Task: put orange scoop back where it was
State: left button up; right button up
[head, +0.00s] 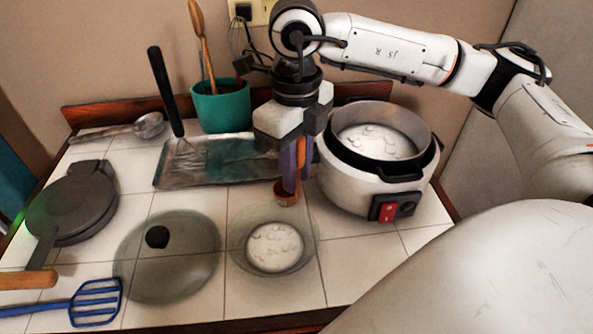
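The orange scoop (287,193) hangs upright in my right gripper (289,186), its handle between the fingers and its small cup at the bottom. The gripper points down over the counter, in front of the metal tray's right end and just left of the rice cooker (349,187). I cannot tell whether the scoop's cup touches the counter. My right arm reaches in from the right, above the cooker. The cooker is open and holds white contents. A clear bowl (240,232) with white contents stands in front of the scoop. My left gripper is not in view.
A glass lid (185,270), a blue slotted spatula (95,303) and a dark round press (72,205) lie at the left. Behind are a metal tray (228,172) with a black-handled tool and a teal pot (221,107) with utensils. Bare tiles (372,265) show at the front right.

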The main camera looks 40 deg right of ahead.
notch_tip(320, 180, up, 12)
jog(key=shift+f+p, duration=0.25)
jog(key=shift+p, duration=0.15)
dwell(1.2)
